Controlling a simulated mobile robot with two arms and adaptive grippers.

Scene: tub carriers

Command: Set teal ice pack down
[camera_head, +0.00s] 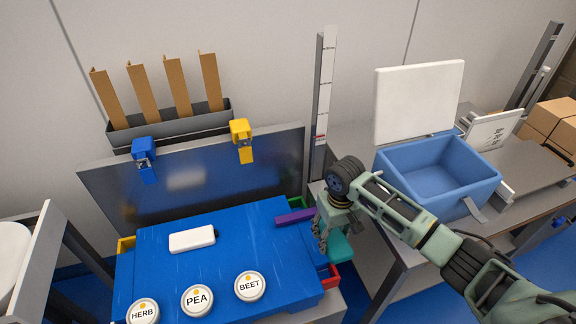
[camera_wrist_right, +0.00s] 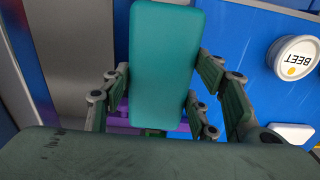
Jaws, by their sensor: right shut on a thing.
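The teal ice pack (camera_wrist_right: 165,60) is a flat slab with rounded corners, held between the fingers of my right gripper (camera_wrist_right: 160,100) in the right wrist view. In the head view the pack (camera_head: 341,247) shows below my right gripper (camera_head: 325,230), partly hidden by it. The gripper is over the right edge of the blue work surface, by the gap to the grey table. I cannot tell whether the pack touches anything beneath it. My left gripper is not in view.
The blue surface (camera_head: 230,270) holds a white block (camera_head: 192,240) and round tubs marked HERB (camera_head: 143,311), PEA (camera_head: 197,300) and BEET (camera_head: 249,286). A purple bar (camera_head: 295,216) lies near its right edge. A blue cooler (camera_head: 430,177) with a raised white lid (camera_head: 418,100) stands at right.

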